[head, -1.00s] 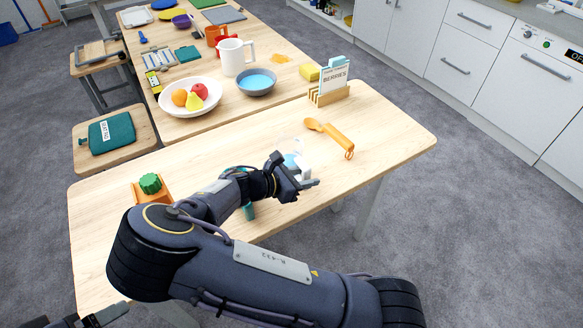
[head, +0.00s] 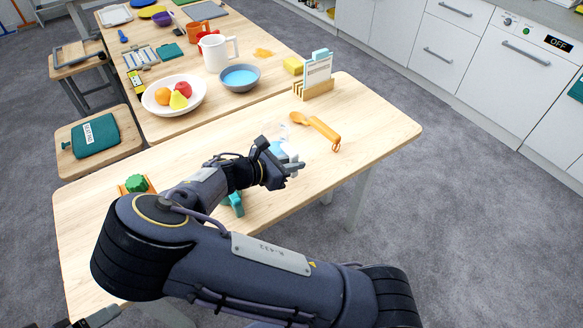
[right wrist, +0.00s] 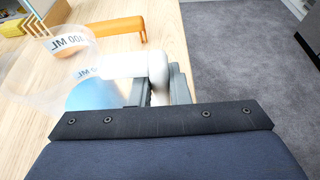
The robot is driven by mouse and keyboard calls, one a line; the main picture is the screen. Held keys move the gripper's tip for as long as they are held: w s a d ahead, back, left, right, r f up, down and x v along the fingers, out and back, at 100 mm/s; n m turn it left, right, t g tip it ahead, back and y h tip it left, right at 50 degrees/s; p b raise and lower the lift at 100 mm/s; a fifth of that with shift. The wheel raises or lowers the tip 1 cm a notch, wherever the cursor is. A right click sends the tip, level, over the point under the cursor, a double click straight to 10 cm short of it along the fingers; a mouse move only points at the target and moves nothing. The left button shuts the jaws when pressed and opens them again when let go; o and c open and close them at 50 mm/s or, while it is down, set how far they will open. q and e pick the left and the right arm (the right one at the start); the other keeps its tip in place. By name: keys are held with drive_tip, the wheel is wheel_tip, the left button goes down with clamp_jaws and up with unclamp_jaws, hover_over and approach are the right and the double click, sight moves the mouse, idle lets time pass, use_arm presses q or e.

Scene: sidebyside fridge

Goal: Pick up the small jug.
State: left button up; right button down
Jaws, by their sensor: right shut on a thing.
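The small jug is a clear measuring jug with a white handle, blue at its bottom and marked in ML. In the right wrist view the jug (right wrist: 62,75) is at the left, with its handle (right wrist: 135,66) reaching into my right gripper (right wrist: 163,88). The gripper is shut on that handle. In the head view the jug (head: 285,148) is partly hidden behind my right gripper (head: 284,168), near the front table's right part. I cannot tell whether its base touches the table. A dark part at the lower left edge may be my left gripper; its jaws are unclear.
An orange-handled spoon (head: 318,128) lies just beyond the jug. A card rack (head: 314,88) stands at the far edge. A larger white jug (head: 219,54), a fruit bowl (head: 174,108) and a blue-filled bowl (head: 239,84) are on the table behind. Teal item (head: 236,206) lies below my forearm.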

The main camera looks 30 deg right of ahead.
drive_tip(key=d+r+v, duration=0.1)
drive_tip(key=r+v, duration=0.2)
drive_tip(key=v, duration=1.3)
drive_tip(key=shift+r, duration=0.35)
drive_tip(key=shift+a, duration=0.1)
drive_tip(key=c, duration=2)
unclamp_jaws()
clamp_jaws()
